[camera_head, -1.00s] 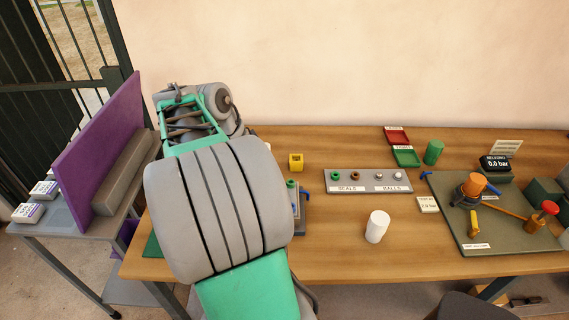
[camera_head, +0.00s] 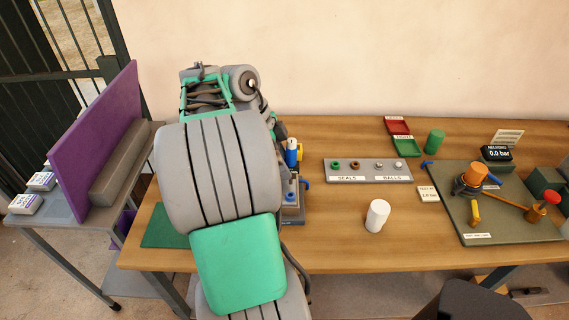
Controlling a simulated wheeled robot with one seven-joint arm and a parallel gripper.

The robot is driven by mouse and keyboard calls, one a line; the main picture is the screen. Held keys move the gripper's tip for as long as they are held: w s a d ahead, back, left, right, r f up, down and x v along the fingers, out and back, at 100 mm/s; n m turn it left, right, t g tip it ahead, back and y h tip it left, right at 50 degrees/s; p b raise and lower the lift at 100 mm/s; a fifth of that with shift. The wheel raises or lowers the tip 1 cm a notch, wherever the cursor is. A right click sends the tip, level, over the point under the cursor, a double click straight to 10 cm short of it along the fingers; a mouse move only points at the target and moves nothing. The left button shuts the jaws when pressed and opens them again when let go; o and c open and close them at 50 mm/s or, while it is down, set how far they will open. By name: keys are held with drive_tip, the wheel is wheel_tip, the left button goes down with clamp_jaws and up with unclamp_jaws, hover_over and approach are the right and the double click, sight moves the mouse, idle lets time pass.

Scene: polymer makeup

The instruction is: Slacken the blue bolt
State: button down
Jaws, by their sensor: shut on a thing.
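A grey fixture (camera_head: 292,215) stands on the bench just right of my arm, partly hidden by it. A small blue part (camera_head: 305,182) sticks out at its right side; I cannot tell whether this is the blue bolt. An upright blue cylinder with a pale top (camera_head: 291,152) shows above the fixture, at the arm's right edge. Whether it touches the fixture or is held is not clear. My arm's large grey links hide the work area, and my gripper's fingers are hidden behind them.
A tray of seals and balls (camera_head: 368,179), a white cylinder (camera_head: 377,215) and a panel with an orange-topped valve (camera_head: 510,230) stand to the right. A purple board (camera_head: 98,145) rises on the left.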

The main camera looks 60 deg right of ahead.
drive_tip(key=shift+f+b, duration=1.1)
drive_tip(key=shift+f, duration=0.6)
drive_tip(key=shift+f+b, duration=1.1)
drive_tip(key=shift+b, duration=0.05)
drive_tip(key=c, duration=1.1)
unclamp_jaws()
drive_tip(key=shift+r, duration=0.1)
drive_tip(key=p+v, duration=0.3)
drive_tip(key=v, duration=0.4)
drive_tip(key=shift+w+r, duration=0.15)
drive_tip(key=shift+r, duration=0.2)
